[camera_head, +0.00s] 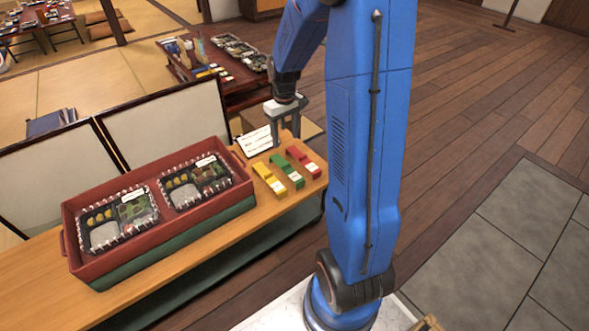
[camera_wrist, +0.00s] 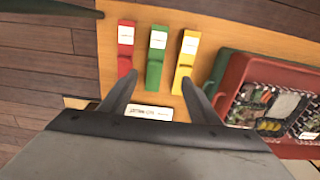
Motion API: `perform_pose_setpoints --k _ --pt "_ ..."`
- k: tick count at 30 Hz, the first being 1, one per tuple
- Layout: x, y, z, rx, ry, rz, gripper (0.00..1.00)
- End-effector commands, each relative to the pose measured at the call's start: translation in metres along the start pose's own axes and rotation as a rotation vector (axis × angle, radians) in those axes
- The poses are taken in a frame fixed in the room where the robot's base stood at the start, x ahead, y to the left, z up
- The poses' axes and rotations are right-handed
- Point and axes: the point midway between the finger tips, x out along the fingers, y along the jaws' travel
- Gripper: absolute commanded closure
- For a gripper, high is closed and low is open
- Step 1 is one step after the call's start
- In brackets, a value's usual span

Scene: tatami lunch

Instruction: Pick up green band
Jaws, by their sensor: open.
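The green band (camera_head: 290,174) lies on the wooden bench between a yellow band (camera_head: 269,180) and a red band (camera_head: 303,161). It has a white label. In the wrist view the green band (camera_wrist: 155,60) is in the middle, with the red band (camera_wrist: 125,48) to its left and the yellow band (camera_wrist: 186,60) to its right. My gripper (camera_head: 284,141) is above the far end of the bench, over the bands' far side. In the wrist view my gripper's fingers (camera_wrist: 160,92) are spread wide with nothing between them, and the green band lies ahead between their tips.
A white printed card (camera_head: 254,140) lies beyond the bands. A red crate (camera_head: 150,232) with two lidded lunch boxes stands on the bench (camera_head: 30,292) to the left. A low framed panel (camera_head: 165,130) runs behind it. A dark red table (camera_head: 245,92) with more boxes stands farther back.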

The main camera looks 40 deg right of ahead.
Motion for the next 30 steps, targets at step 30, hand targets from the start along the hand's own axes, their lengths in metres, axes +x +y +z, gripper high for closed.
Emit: perform_pose_setpoints --k 30 --pt "0.132 0.006 -0.004 -0.001 -0.011 -0.004 0.44"
